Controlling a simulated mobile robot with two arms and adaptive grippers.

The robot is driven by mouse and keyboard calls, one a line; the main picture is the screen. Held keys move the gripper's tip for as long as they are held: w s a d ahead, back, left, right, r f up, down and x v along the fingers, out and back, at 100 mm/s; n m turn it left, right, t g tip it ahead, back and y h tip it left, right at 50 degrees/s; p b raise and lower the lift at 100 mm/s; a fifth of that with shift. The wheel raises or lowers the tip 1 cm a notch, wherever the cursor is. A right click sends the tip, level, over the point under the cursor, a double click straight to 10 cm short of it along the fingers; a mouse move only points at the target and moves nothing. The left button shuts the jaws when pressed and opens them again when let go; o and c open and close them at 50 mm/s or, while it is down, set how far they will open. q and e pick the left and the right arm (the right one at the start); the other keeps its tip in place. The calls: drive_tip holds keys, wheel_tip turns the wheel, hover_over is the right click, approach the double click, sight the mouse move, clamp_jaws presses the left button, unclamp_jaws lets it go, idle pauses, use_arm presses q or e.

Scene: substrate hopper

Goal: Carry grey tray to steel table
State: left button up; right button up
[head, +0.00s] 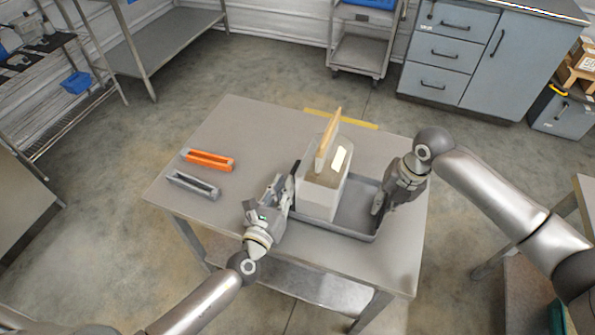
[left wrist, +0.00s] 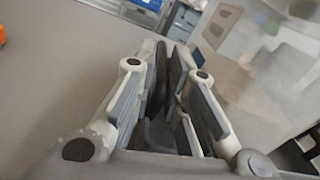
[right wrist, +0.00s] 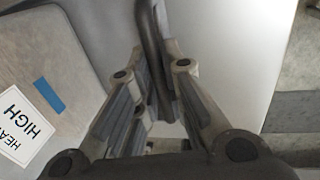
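The grey tray (head: 358,213) lies on the table in front of me. A pale bin (head: 319,199) with a white label stands in its left part, and a tan board (head: 328,140) sticks up from the bin. My left gripper (head: 291,188) is at the tray's left end; its fingers are closed around the dark rim in the left wrist view (left wrist: 160,85). My right gripper (head: 378,203) is at the right end, its fingers pinching the rim in the right wrist view (right wrist: 150,75). A metal table (head: 172,40) stands at the back left; I cannot tell whether it is the steel table.
An orange holder (head: 208,160) and a grey holder (head: 193,185) lie on the left of the near table (head: 240,130). Yellow tape (head: 345,119) marks its far edge. A cart (head: 357,50) and grey cabinets (head: 480,55) stand behind. The floor between is clear.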

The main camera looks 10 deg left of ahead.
use_arm(q)
drive_tip(key=o, duration=0.4)
drive_tip(key=shift+r, duration=0.1)
use_arm(e)
drive_tip(key=o, duration=0.4)
drive_tip(key=shift+r, duration=0.15)
use_arm(q)
drive_tip(key=s, duration=0.4)
drive_tip(key=s+a, duration=0.1)
drive_tip(key=s, duration=0.2)
drive_tip(key=s+a, duration=0.1)
drive_tip(key=s, duration=0.3)
drive_tip(key=shift+s, duration=0.45)
use_arm(e)
drive_tip(key=shift+r, duration=0.25)
drive_tip(key=r, duration=0.3)
drive_tip(key=d+r, duration=0.1)
drive_tip(key=r, duration=0.3)
drive_tip(key=d+r, duration=0.1)
drive_tip(key=r, duration=0.3)
drive_tip(key=shift+s+d+r, duration=0.15)
drive_tip(key=shift+s, duration=0.05)
